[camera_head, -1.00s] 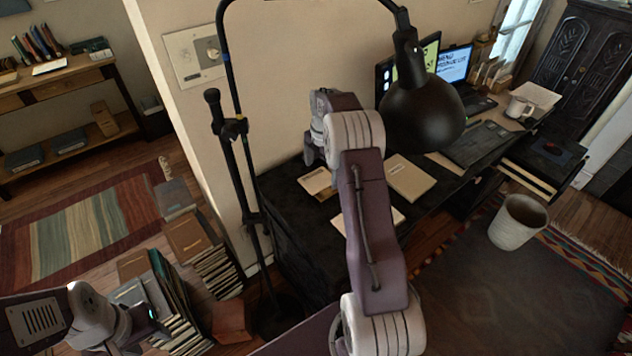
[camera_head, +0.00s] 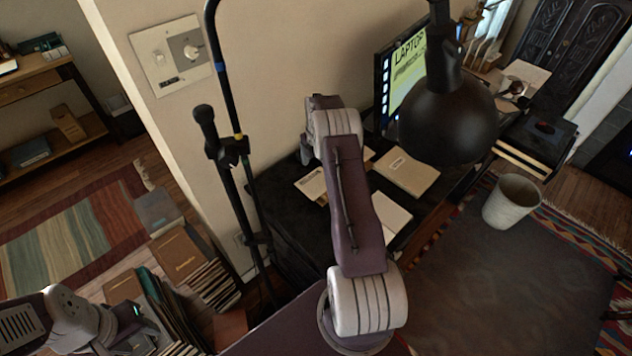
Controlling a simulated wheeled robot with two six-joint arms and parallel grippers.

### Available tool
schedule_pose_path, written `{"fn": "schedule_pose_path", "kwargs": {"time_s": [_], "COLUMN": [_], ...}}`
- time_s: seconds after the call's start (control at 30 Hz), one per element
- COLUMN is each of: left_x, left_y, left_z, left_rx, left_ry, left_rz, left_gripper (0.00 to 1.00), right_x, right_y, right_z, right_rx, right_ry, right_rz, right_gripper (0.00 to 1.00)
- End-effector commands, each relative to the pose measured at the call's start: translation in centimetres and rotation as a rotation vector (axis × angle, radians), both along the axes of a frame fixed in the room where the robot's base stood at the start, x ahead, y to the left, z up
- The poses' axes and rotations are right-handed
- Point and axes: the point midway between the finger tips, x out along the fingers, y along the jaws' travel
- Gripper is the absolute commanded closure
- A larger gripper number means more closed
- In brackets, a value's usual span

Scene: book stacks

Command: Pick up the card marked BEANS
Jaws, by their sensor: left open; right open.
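Several pale cards or booklets lie on the dark desk: one at the left (camera_head: 312,185), a larger tan one (camera_head: 408,173) and a white one (camera_head: 396,214) partly behind my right arm. Their print is too small to read, so I cannot tell which, if any, is the card marked BEANS. My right gripper (camera_head: 307,150) is over the desk's left end, small and partly hidden by its own wrist, and it is open. My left gripper (camera_head: 133,330) is low at the left beside the floor books, open, its fingertips unclear.
A black lamp (camera_head: 447,115) hangs over the desk, its stand (camera_head: 228,150) left of my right arm. A monitor (camera_head: 405,75) reads LAPTOP. A white bin (camera_head: 511,201) stands on the rug at right. Book stacks (camera_head: 180,253) cover the floor at left.

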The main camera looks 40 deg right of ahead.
Motion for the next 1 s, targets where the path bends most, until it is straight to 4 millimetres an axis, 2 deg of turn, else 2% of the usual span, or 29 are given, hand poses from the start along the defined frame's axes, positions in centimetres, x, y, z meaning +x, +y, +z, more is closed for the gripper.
{"fn": "schedule_pose_path", "kwargs": {"time_s": [0.13,0.33,0.6,0.63,0.7,0.8,1.0], "left_x": [0.0,0.0,0.0,0.0,0.0,0.0,0.0], "left_y": [0.0,0.0,0.0,0.0,0.0,0.0,0.0], "left_z": [0.4,1.1,1.0,1.0,1.0,1.0,1.0], "left_rx": [0.000,0.000,0.000,0.000,0.000,0.000,0.000], "left_ry": [0.000,0.000,0.000,0.000,0.000,0.000,0.000], "left_rz": [0.000,0.000,0.000,0.000,0.000,0.000,0.000], "left_gripper": [0.55,0.55,0.55,0.55,0.55,0.55,0.55], "right_x": [0.1,0.3,0.3,0.3,0.3,0.3,0.3], "right_y": [0.1,0.1,0.1,0.1,0.1,0.1,0.1], "right_z": [-1.1,-4.6,-5.2,-5.2,-5.2,-5.2,-5.2], "right_rx": [0.001,0.000,-0.001,-0.001,-0.001,-0.001,-0.001], "right_ry": [0.001,0.000,-0.002,-0.002,-0.002,-0.002,-0.002], "right_rz": [0.000,0.000,0.000,0.000,0.000,0.000,0.000], "right_gripper": [0.00,0.00,0.00,0.06,0.25,0.48,0.48]}}
